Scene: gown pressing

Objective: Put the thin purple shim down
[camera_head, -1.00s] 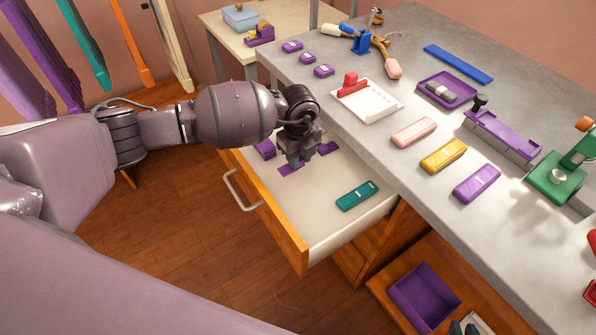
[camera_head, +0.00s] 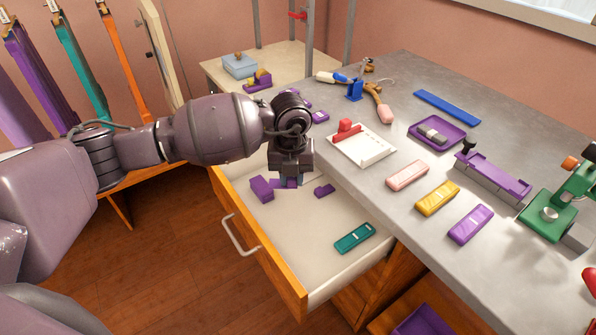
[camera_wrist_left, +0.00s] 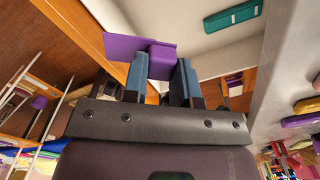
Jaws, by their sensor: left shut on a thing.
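My left gripper (camera_head: 290,177) is over the back part of the open drawer. In the left wrist view its two blue-grey fingers (camera_wrist_left: 162,76) are shut on the thin purple shim (camera_wrist_left: 125,46), gripping a thicker purple block part of it. The thin plate sticks out beyond the fingertips to the left. In the head view the shim (camera_head: 281,183) shows just under the gripper, partly hidden by it. It appears to be above the drawer floor, but the gap is hard to judge. My right gripper is not in view.
The grey worktop (camera_head: 400,120) to the right carries a white tray (camera_head: 362,145), coloured bars and tools.

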